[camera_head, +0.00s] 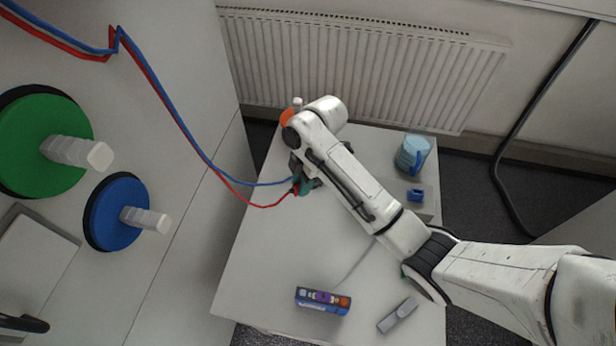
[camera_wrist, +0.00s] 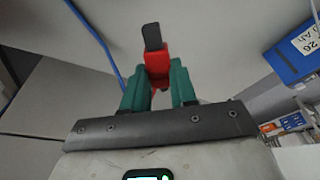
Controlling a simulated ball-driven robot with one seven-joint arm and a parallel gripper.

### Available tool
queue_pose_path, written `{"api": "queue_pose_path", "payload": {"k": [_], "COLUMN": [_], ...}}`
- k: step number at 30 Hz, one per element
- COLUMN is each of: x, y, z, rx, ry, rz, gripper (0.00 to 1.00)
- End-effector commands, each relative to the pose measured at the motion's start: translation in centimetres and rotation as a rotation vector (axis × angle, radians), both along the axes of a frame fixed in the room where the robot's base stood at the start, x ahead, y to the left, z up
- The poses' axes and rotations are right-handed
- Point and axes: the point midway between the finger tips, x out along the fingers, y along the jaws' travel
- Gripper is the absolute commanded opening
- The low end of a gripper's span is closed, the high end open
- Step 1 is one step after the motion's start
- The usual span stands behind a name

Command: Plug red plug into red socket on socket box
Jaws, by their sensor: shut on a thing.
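My gripper (camera_head: 302,184) is over the left side of the table, its green fingers (camera_wrist: 158,88) shut on the red plug (camera_wrist: 156,64). The plug's black tip points away from the fingers in the wrist view. In the head view, the red plug (camera_head: 295,188) is small and partly hidden, with the red cable (camera_head: 268,206) running to it from the upper left. A blue box (camera_head: 323,300) with colored round spots on its face lies near the table's front edge, well apart from my gripper. I cannot make out a red socket for certain.
A blue cable (camera_head: 222,172) runs beside the red one. A light blue jug (camera_head: 412,153), a small blue item (camera_head: 415,196) and a grey object (camera_head: 397,316) are on the table's right. A blue box marked Ah (camera_wrist: 296,47) shows in the wrist view. The table's left front (camera_head: 260,270) is bare.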

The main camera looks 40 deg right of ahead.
Motion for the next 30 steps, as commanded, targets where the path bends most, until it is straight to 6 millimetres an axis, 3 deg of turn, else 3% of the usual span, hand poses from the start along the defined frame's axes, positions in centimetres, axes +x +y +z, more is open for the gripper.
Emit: {"api": "queue_pose_path", "payload": {"k": [6, 17, 23, 30], "x": [1.2, 0.5, -1.3, -4.8], "y": [-1.5, -4.9, -7.3, -10.3], "z": [-0.4, 1.4, 2.8, 4.4], "rx": [0.302, 0.488, 0.503, 0.434], "ry": [-0.198, -0.593, -0.848, -1.162], "rz": [-0.545, -1.090, -1.336, -1.581], "gripper": [0.00, 0.00, 0.00, 0.00]}}
